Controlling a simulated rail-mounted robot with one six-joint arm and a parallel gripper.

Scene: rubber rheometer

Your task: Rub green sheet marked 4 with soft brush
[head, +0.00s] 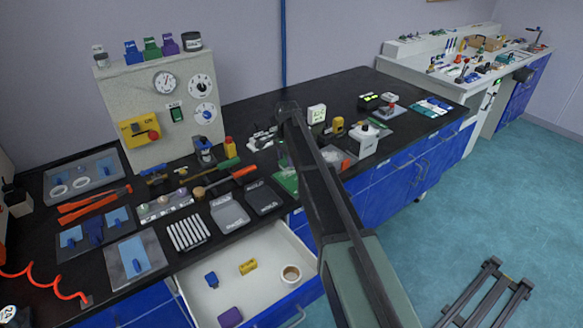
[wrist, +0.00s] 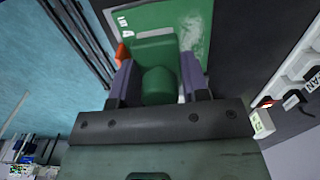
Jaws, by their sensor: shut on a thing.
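The green sheet marked 4 (wrist: 195,28) lies on the dark bench top, with a white smear along its right side. Its corner shows in the head view (head: 287,183), mostly behind my arm. In the wrist view my gripper (wrist: 158,78) is shut on a green block with a rounded grip (wrist: 158,86), which appears to be the soft brush. The brush is over the sheet, near the marked 4. Its bristles are hidden, so I cannot tell whether it touches the sheet.
An open drawer (head: 215,282) holds a few small items below the bench's front edge. A white device (head: 364,141) and a red-and-white tray (head: 343,158) stand right of my arm. Grey trays (head: 229,212) and tools lie to the left.

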